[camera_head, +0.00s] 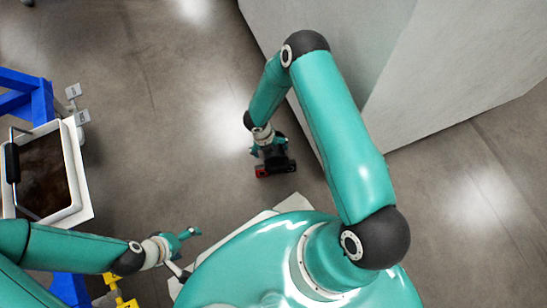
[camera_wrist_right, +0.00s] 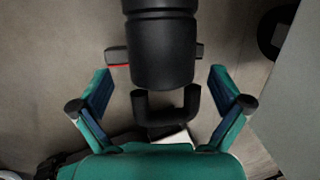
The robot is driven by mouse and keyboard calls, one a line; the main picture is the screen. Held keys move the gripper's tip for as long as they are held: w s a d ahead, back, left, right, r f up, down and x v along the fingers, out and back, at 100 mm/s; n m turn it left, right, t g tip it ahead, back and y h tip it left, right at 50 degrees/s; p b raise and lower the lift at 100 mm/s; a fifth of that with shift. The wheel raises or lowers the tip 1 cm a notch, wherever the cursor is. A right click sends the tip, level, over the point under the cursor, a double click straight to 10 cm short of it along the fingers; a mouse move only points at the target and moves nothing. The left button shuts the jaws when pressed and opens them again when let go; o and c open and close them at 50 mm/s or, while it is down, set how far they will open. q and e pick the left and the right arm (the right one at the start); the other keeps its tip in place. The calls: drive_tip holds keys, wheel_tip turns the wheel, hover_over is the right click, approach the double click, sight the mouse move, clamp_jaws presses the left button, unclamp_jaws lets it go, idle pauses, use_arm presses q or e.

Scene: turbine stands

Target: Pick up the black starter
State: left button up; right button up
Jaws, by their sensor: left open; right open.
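The black starter (camera_wrist_right: 163,48) is a dark cylinder at the upper middle of the right wrist view, its top cut off by the frame edge. A curved black bracket shape shows just below it. My right gripper (camera_wrist_right: 160,76) is open, with one finger on each side of the starter's near end and visible gaps to both. In the head view, my right gripper (camera_head: 266,147) hangs over a small black thing with a red part (camera_head: 276,168), partly covered by the gripper. My left gripper (camera_head: 189,252) is open and empty at the lower left.
A white tray (camera_head: 78,175) with dark brown contents stands at the left, by a blue frame (camera_head: 30,92) and small grey tags. A large pale wall-like block (camera_head: 440,60) fills the upper right, close to my right arm. The grey floor (camera_head: 170,110) between is clear.

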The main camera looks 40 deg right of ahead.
drive_tip(key=shift+d+f+b, duration=0.2)
drive_tip(key=shift+f+b, duration=0.35)
drive_tip(key=shift+f, duration=0.45)
drive_tip(key=shift+d+f+b, duration=0.25)
drive_tip(key=shift+f+b, duration=0.35)
drive_tip(key=shift+f, duration=0.45)
drive_tip(key=shift+d+f+b, duration=0.2)
drive_tip(key=shift+f+b, duration=0.35)
drive_tip(key=shift+f, duration=0.45)
drive_tip(key=shift+r, duration=0.1)
drive_tip(key=c, duration=1.5)
drive_tip(key=shift+c, duration=0.4)
drive_tip(key=shift+r, duration=0.2)
